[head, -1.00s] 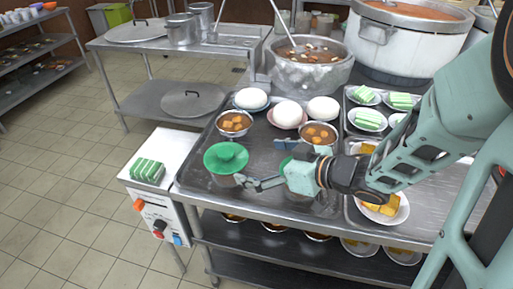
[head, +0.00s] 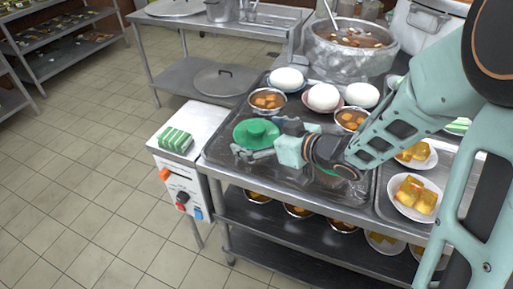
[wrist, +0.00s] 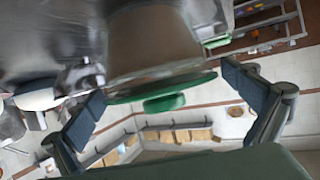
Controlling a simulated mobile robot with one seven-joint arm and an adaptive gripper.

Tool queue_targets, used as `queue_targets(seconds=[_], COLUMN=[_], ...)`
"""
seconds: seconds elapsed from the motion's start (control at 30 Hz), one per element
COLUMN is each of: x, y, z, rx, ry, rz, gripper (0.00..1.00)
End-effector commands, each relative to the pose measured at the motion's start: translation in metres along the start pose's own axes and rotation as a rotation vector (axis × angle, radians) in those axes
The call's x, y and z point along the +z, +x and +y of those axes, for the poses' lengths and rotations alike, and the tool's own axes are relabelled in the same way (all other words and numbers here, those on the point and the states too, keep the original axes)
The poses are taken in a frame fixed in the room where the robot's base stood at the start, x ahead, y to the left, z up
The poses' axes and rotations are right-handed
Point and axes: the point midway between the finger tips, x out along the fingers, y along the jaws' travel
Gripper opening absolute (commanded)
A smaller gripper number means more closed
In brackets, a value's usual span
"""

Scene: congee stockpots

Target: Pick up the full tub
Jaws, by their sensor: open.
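A tub with a round green lid (head: 257,132) stands on the steel counter, left of my gripper in the head view. In the wrist view its grey body (wrist: 152,40) and green lid (wrist: 160,88) appear upside down between my fingers. My gripper (head: 266,140) is open, with one finger on each side of the lid; it also shows in the wrist view (wrist: 165,92). I see a gap between the fingers and the tub. The contents of the tub cannot be made out.
Bowls of soup (head: 267,99) and white rounded items (head: 323,95) sit close behind the tub. A large pot (head: 350,60) stands at the back. Plates of yellow food (head: 413,196) lie on the right. A white box (head: 190,130) adjoins the counter's left side.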

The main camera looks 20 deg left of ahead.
Motion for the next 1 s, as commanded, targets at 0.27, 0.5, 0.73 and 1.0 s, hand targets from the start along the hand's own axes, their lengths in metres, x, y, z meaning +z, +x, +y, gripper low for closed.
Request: queue_targets(seconds=[0.27,0.5,0.73,1.0], x=[-0.0004,-0.0003,-0.0017,-0.0038], y=[0.0006,0.0005,0.0004,0.0002], z=[0.0004,0.0004,0.0007,0.0005], rx=[0.001,0.001,0.001,0.002], ry=[0.000,0.000,-0.001,-0.001], rz=[0.000,0.000,0.003,0.002], gripper=[0.93,0.67,0.48,0.48])
